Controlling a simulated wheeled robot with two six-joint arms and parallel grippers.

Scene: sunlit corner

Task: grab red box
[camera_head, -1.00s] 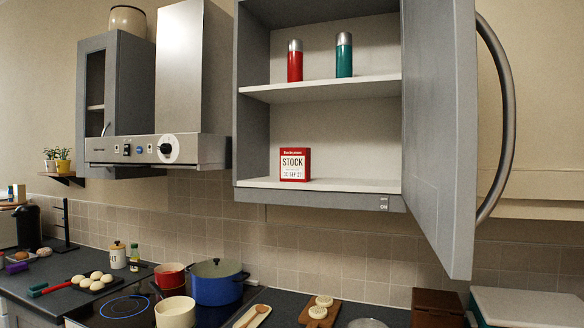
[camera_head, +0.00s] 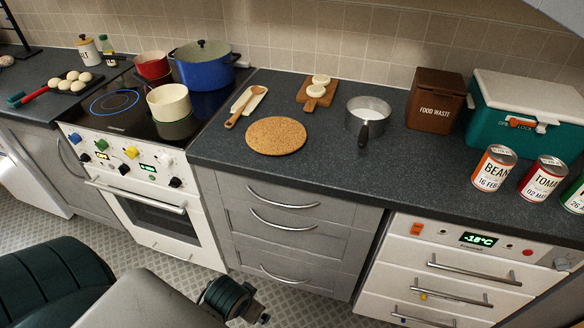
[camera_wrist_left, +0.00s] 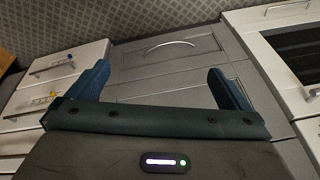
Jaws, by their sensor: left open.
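The red box, labelled STOCK, is not in any view now; the wall cabinet where it stood a second ago is out of the head view. My left gripper (camera_head: 252,301) is low in front of the grey drawers, at the bottom of the head view. In the left wrist view its two blue fingers (camera_wrist_left: 160,82) are wide apart with nothing between them, facing the drawer fronts and patterned floor. My right gripper is not in view.
The dark counter (camera_head: 330,172) carries a cork mat (camera_head: 276,136), a saucepan (camera_head: 367,117), a brown food waste bin (camera_head: 435,100), a teal cool box (camera_head: 530,118) and several cans. A hob (camera_head: 118,104) with pots is at left. Grey drawers (camera_head: 285,225) stand below.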

